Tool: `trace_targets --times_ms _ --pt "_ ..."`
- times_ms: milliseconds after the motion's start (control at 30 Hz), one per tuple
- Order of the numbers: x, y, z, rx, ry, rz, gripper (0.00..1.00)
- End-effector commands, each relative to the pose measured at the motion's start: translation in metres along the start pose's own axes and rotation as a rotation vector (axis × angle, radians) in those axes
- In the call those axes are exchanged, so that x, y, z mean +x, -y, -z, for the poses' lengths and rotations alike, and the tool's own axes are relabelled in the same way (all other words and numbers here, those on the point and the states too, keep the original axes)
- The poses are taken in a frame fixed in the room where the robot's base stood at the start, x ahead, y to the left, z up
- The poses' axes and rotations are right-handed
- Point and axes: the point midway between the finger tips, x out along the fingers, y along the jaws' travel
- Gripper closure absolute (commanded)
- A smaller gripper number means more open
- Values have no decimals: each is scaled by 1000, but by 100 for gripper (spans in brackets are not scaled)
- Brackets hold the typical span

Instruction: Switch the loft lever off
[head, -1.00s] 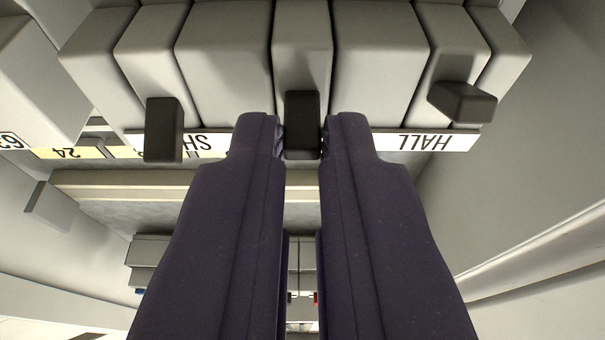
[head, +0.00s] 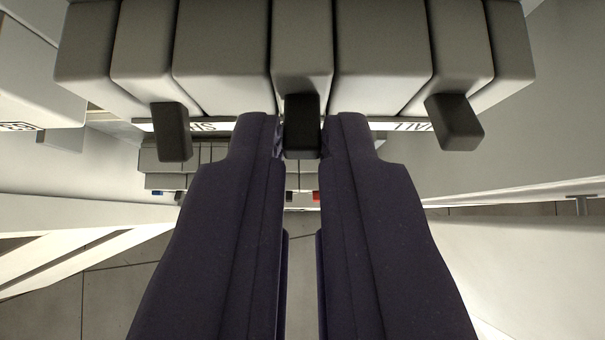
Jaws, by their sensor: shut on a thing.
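My gripper (head: 302,135) reaches up from the bottom of the head view. Its two dark fingers are shut on a short black lever (head: 302,108), the middle one of three on a row of grey switch blocks (head: 303,45). The fingers hide the label under this lever, so I cannot read whether it is the loft one. A second black lever (head: 172,132) stands apart to the left, and a third black lever (head: 456,121) to the right.
The right label (head: 400,126), upside down, is steeply foreshortened; it read HALL earlier. Another row of grey blocks (head: 165,160) with small blue and red marks lies beyond. Pale walls flank both sides, and a tiled floor (head: 105,300) shows below.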

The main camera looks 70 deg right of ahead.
Motion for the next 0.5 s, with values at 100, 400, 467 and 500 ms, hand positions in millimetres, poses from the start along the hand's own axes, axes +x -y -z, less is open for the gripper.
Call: trace_targets --times_ms 100,400,467,500 --pt "-1 0 0 0 -2 -1 100" --pt "0 0 0 0 -2 0 63" --pt "0 0 0 0 -2 0 63" --pt "0 0 0 0 -2 0 63"
